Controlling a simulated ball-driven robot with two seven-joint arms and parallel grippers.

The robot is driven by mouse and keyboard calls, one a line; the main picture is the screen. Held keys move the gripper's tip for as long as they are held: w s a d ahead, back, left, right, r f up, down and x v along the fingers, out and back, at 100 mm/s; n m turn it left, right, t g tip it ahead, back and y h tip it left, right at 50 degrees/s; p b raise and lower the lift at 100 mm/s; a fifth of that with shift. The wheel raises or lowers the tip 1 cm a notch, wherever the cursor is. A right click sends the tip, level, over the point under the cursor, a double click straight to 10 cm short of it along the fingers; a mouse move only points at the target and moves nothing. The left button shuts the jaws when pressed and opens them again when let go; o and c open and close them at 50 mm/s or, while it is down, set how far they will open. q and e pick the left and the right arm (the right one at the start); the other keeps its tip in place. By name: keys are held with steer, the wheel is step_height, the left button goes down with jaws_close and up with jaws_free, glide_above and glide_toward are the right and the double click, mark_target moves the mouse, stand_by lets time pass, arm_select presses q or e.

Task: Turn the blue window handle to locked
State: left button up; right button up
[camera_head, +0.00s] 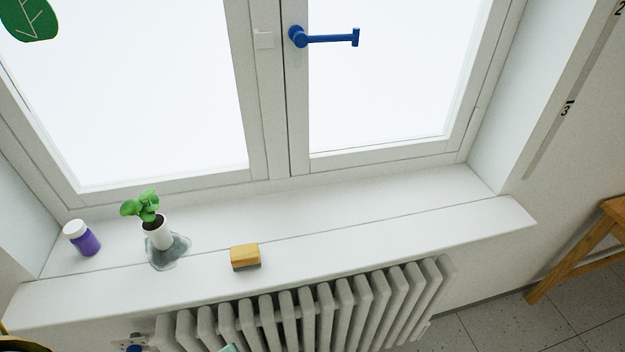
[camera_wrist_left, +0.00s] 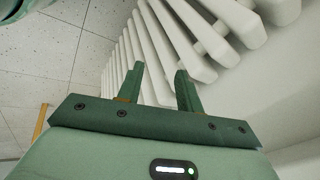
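The blue window handle (camera_head: 325,38) sits on the frame of the right window sash (camera_head: 298,100) in the head view. Its round base is at the left and its lever points horizontally to the right. My left gripper (camera_wrist_left: 158,82) shows in the left wrist view with its two green fingers apart and nothing between them. It is in front of the white radiator (camera_wrist_left: 205,40), well below the handle. My right gripper is not in view.
The sill's right part is clear. A wooden stool (camera_head: 585,250) stands at the right.

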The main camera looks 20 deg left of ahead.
arm_select(q)
steer(key=w+a+r+m+t+y+p, duration=0.15)
steer(key=w+r, duration=0.25)
steer(key=r, duration=0.8)
steer(key=w+a+r+t+p, duration=0.15)
steer(key=w+r, duration=0.35)
steer(key=r, duration=0.6)
steer(key=m+t+h+p, duration=0.2)
steer(key=m+t+h, duration=0.5)
steer(key=m+t, duration=0.6)
glide_toward(333, 40)
steer(key=shift+m+g, duration=0.35)
steer(key=shift+g, duration=0.25)
steer(key=x, duration=0.7)
steer(key=r+p+x, duration=0.1)
steer(key=x, duration=0.3)
steer(key=shift+w, duration=0.1)
jaws_close()
